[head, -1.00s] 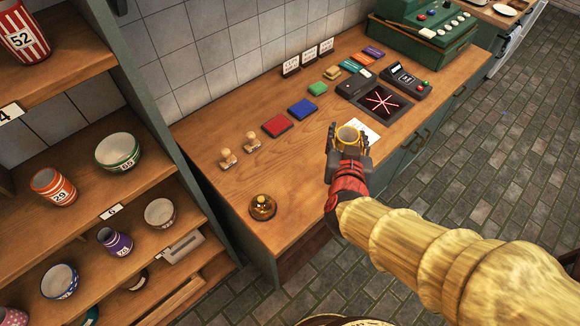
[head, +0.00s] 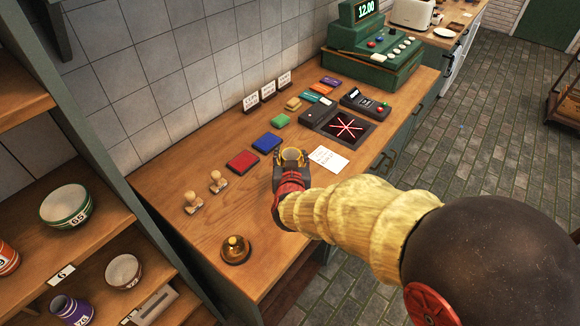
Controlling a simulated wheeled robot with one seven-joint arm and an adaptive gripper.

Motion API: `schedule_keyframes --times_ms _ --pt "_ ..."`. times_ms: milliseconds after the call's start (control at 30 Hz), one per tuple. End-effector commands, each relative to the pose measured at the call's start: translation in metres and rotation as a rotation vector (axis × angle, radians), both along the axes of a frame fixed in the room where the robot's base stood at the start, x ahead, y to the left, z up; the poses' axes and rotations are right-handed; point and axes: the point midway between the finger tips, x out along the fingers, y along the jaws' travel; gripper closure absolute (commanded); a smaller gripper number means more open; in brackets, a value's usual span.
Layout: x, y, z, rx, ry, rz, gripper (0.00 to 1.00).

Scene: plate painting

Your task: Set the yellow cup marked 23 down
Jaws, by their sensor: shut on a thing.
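The yellow cup (head: 292,154) is in my gripper (head: 290,160), over the wooden counter (head: 175,235). My gripper is shut on the cup, with its dark fingers around the sides. The cup looks upright with its open rim facing up. Its number is not visible from here. I cannot tell whether its base touches the counter or is a little above it. A white paper slip (head: 329,158) lies just to the right of the cup.
A red pad (head: 242,162) and a blue pad (head: 267,142) lie left of the cup. Wooden stamps (head: 217,181) and a brass bell (head: 235,249) are nearer. A scanner with red lines (head: 347,127) and a green cash register (head: 378,45) stand beyond. Bare counter lies left of my gripper.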

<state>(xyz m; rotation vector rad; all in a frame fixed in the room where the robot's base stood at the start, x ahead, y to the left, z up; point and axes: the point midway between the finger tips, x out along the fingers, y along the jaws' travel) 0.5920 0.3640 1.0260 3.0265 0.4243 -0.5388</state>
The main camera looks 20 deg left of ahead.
Motion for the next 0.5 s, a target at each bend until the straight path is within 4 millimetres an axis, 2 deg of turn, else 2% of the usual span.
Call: schedule_keyframes --times_ms 133,300,500 --pt "0.007 0.005 -0.012 0.0 0.0 0.0 0.87" --pt "0.006 0.005 -0.037 -0.001 0.0 -0.001 0.87" --pt "0.006 0.005 -0.038 0.001 -0.002 0.0 0.87"
